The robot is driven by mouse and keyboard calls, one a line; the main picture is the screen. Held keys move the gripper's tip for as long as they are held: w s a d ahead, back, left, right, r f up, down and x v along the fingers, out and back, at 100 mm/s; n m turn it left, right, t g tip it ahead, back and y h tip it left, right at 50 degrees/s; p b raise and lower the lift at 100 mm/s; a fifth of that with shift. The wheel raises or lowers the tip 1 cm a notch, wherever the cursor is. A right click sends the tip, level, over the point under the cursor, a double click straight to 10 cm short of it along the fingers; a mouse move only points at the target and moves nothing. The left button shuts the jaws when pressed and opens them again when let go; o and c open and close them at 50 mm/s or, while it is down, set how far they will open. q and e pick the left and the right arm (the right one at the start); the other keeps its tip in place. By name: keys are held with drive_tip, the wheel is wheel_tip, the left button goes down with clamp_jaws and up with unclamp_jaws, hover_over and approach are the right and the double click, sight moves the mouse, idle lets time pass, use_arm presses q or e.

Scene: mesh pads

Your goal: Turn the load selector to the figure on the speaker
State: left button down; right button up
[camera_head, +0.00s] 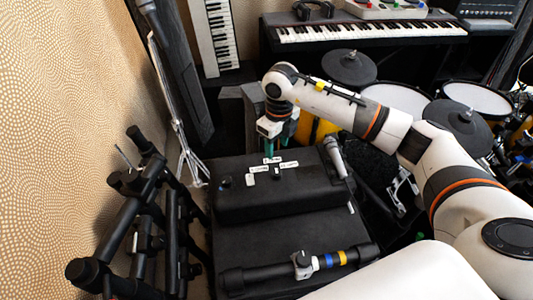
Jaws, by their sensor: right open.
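A black box-shaped unit (235,207) lies in the middle of the camera_head view, on a larger black cabinet (285,235). Small white labels (288,164) are grouped on its top, with print too small to read. A small dark knob-like part (277,172) shows between them; I cannot make out its pointer or setting. My right gripper (277,150) reaches down just behind the labels, its teal fingertips apart and nothing visible between them. I cannot tell whether they touch the unit. My left gripper is out of view.
A microphone (336,158) lies at the unit's right end. A black tube with yellow and blue bands (328,260) lies in front. Black stands (137,205) and a silver tripod (185,150) stand left. Drum pads (349,67) and a keyboard (365,31) are behind.

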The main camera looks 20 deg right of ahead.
sight(277, 172)
drive_tip(key=f, duration=0.4)
drive_tip(key=f+b, duration=0.1)
drive_tip(key=f, duration=0.6)
drive_tip(key=shift+w+d+f+b, duration=0.1)
drive_tip(key=shift+d+f+b, duration=0.2)
drive_tip(key=shift+f, duration=0.1)
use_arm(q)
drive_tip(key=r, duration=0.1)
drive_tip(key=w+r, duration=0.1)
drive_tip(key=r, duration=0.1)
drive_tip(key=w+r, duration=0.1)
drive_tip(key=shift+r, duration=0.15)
use_arm(e)
drive_tip(key=shift+a, duration=0.1)
drive_tip(key=c, duration=1)
drive_tip(key=shift+o, duration=0.2)
